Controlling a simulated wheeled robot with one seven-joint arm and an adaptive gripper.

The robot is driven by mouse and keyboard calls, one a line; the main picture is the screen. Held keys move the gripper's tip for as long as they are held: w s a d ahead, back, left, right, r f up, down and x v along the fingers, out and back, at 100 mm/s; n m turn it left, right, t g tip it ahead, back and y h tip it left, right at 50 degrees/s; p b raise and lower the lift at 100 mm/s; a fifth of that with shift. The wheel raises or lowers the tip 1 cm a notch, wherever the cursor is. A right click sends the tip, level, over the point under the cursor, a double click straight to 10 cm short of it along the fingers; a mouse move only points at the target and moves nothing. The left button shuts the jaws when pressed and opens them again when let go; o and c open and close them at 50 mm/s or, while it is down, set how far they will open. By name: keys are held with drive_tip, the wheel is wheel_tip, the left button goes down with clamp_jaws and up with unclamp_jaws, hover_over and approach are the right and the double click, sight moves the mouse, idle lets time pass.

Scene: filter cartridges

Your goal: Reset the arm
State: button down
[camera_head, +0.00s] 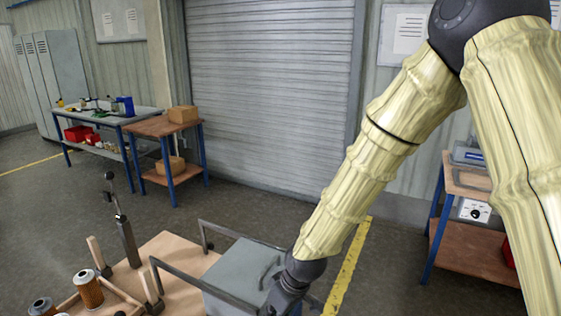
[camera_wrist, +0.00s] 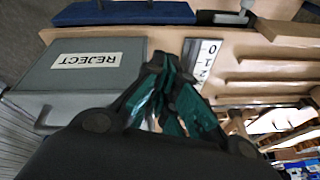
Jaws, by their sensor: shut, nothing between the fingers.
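My arm reaches down from the upper right in the head view, and my gripper (camera_head: 285,297) is at the bottom edge, in front of the grey box (camera_head: 240,275). In the wrist view my gripper (camera_wrist: 170,62) shows green fingers, shut and empty. They lie just right of the grey box (camera_wrist: 30,75), which bears a REJECT label (camera_wrist: 87,60), upside down in this view. The fingertips overlap a white plate with numbers (camera_wrist: 205,58) in the picture; the gap between them cannot be told.
Two filter cartridges (camera_head: 88,291) stand at the lower left by wooden rails on the wooden worktop (camera_head: 165,248). A dark upright post (camera_head: 128,240) rises behind them. A blue strip (camera_wrist: 120,12) lies beyond the box. Workbenches (camera_head: 165,127) and a shelf (camera_head: 470,250) stand farther off.

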drive_tip(key=s+d+f+m+h, duration=0.1)
drive_tip(key=s+d+f+m, duration=0.3)
drive_tip(key=s+d+f, duration=0.65)
drive_tip(key=s+d+f+m+h, duration=0.1)
drive_tip(key=s+d+f+m, duration=0.45)
drive_tip(key=f, duration=0.75)
drive_tip(key=s+d+f, duration=0.2)
drive_tip(key=s+d, duration=0.2)
drive_tip(key=s, duration=0.2)
drive_tip(key=s+d+f+g+h, duration=0.1)
drive_tip(key=s+d, duration=0.3)
drive_tip(key=s, duration=0.2)
drive_tip(key=shift+s+f, duration=0.3)
drive_tip(key=shift+f, duration=0.1)
